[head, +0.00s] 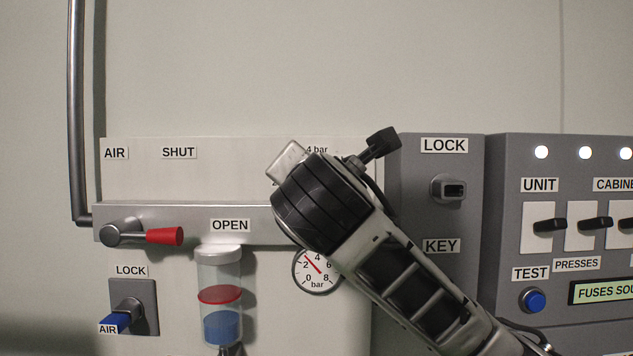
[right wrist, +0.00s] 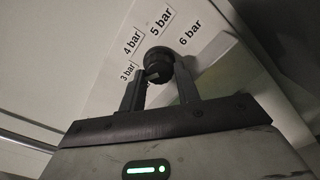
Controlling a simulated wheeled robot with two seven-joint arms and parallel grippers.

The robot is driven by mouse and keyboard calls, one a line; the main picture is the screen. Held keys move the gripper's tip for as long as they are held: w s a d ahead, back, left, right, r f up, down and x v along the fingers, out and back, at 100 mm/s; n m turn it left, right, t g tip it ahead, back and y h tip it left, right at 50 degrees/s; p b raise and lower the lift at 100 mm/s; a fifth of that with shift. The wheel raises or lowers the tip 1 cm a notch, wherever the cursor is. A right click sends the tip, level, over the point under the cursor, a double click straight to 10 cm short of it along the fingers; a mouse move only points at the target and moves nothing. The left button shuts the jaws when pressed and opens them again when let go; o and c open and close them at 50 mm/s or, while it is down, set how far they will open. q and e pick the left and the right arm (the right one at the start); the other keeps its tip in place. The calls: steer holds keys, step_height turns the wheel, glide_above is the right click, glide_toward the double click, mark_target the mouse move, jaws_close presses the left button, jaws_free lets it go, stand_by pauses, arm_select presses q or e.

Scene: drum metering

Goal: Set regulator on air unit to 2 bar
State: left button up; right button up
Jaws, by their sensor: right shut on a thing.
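In the right wrist view the dark round regulator knob (right wrist: 158,63) sits on the pale panel. Labels for 3 bar, 4 bar, 5 bar and 6 bar fan around it. My right gripper (right wrist: 159,76) is shut on the knob, one finger on each side. Any mark on the knob is too dark to read. In the head view my right arm hides the knob and most labels; part of a 4 bar label shows. The pressure gauge (head: 317,271) is partly covered by my arm; its red needle points up-left, seemingly between 2 and 4. My left gripper is not in view.
The air unit carries a red-handled lever (head: 164,236) under a SHUT label, a clear bowl (head: 219,290) with a red ring, and a blue AIR lock tag (head: 115,321). A grey key-lock box (head: 446,189) and a switch cabinet (head: 513,157) stand at right.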

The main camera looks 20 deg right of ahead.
steer(key=shift+n, duration=3.9)
steer(key=shift+f, duration=0.1)
steer(key=o, duration=1)
steer(key=shift+c, duration=0.2)
arm_select(q)
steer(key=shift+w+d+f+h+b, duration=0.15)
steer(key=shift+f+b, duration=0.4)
steer(key=shift+b, duration=0.75)
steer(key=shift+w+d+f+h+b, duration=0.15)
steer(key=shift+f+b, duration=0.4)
steer(key=shift+b, duration=0.7)
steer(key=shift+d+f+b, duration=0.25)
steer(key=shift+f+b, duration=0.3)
steer(key=shift+b, duration=0.75)
arm_select(e)
steer(key=v, duration=1.6)
